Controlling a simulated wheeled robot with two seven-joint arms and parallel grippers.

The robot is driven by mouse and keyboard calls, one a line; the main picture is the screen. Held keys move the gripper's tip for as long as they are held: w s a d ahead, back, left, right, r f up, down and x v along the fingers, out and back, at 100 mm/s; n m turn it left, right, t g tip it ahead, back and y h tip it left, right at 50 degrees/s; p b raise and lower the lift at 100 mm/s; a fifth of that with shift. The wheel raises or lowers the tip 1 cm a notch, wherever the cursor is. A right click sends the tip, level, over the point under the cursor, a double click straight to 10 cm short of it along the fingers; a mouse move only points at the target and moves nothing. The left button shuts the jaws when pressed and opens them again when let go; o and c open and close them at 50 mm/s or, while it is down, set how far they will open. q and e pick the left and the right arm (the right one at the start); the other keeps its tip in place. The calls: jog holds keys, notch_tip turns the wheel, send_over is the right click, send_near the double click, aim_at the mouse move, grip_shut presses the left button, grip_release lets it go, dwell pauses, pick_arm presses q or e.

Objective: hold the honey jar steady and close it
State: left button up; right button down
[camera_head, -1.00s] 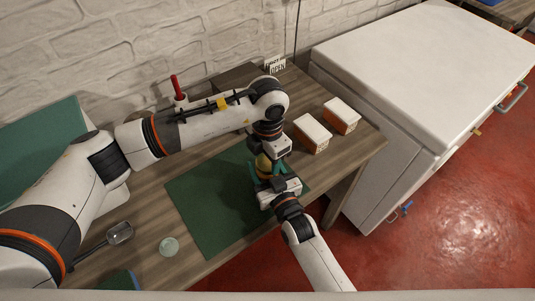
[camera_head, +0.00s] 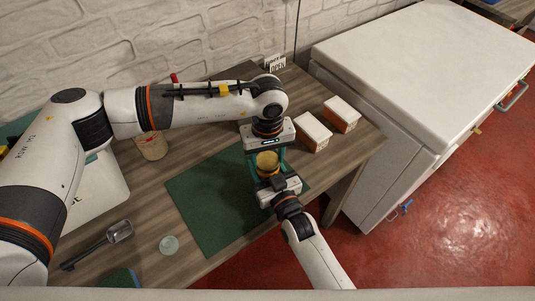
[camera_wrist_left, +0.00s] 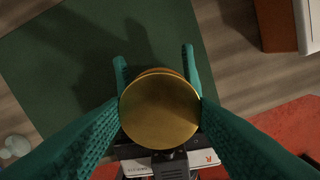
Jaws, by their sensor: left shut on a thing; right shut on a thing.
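The honey jar (camera_head: 267,171) stands upright near the front of the green mat (camera_head: 205,205), mostly hidden by my grippers. A round gold lid (camera_head: 266,158) is on top of it; it also fills the middle of the left wrist view (camera_wrist_left: 160,112). My left gripper (camera_head: 267,154) comes from above with its green fingers on either side of the lid, shut on it. My right gripper (camera_head: 269,176) comes from the front, below the left one, shut on the jar's body. How tightly the lid sits on the jar cannot be told.
Two orange-and-white boxes (camera_head: 312,133) (camera_head: 341,115) stand right of the grippers. A small "OPEN" sign (camera_head: 276,64) stands at the back. A glass jar (camera_head: 152,146), a metal scoop (camera_head: 119,231) and a pale round disc (camera_head: 168,245) are on the left. A white chest (camera_head: 420,70) borders the right.

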pick_arm(q)
jog(key=m, duration=0.4)
jog(key=shift+r+m, duration=0.1)
jog(key=shift+m, duration=0.2)
jog(key=m, duration=0.8)
jog(key=shift+w, duration=0.1)
jog(key=m, duration=0.4)
jog(key=o, duration=0.9)
jog(key=shift+o, duration=0.2)
jog(key=shift+r, duration=2.2)
